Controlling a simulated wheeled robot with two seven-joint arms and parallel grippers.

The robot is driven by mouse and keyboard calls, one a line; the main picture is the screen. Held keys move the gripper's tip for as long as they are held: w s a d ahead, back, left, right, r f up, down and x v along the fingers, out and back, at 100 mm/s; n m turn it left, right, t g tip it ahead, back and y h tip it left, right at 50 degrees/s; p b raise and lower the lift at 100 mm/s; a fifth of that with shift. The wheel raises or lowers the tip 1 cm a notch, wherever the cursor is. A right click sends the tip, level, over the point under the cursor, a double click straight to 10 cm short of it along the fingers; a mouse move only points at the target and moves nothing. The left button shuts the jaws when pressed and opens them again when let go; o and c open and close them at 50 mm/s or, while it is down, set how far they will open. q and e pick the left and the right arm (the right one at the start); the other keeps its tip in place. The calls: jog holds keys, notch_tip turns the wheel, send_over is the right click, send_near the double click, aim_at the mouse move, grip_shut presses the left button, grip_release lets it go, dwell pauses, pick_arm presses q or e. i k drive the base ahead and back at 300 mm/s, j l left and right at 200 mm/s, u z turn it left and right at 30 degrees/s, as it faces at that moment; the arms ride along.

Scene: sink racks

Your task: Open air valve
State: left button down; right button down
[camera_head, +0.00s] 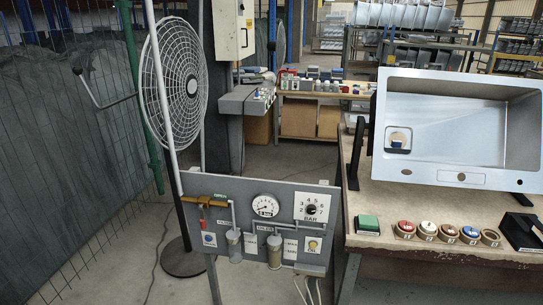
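A grey control panel (232,183) stands at the lower middle of the head view. At its upper left is a valve with an orange-yellow handle (205,201), which lies roughly level along the panel. A small green label sits just right of the handle. The panel also carries a round pressure gauge (265,205), a dial marked BAR (311,208) and two filter bowls (233,244) below. The small lettering is too small to read fully. Neither of my grippers is in view.
A round fan (177,85) on a stand is behind the panel's left side. To the right, a workbench (380,195) holds a steel sink (450,115), a green block (368,224) and several round coloured buttons (427,229).

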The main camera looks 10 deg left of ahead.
aim_at(202, 222)
jog(key=j+z, duration=0.15)
jog(key=z, duration=0.3)
jog(key=i+j+z, duration=0.1)
jog(key=z, duration=0.35)
jog(key=j+z, duration=0.15)
jog(key=j, duration=0.35)
jog(key=j+z, duration=0.15)
jog(key=j, duration=0.3)
jog(key=k+j+z, duration=0.15)
jog(key=j, duration=0.3)
jog(key=j+z, duration=0.15)
jog(key=j, duration=0.35)
jog(key=k+j+z, duration=0.15)
jog(key=j, duration=0.3)
jog(key=k+j+z, duration=0.15)
jog(key=j, duration=0.3)
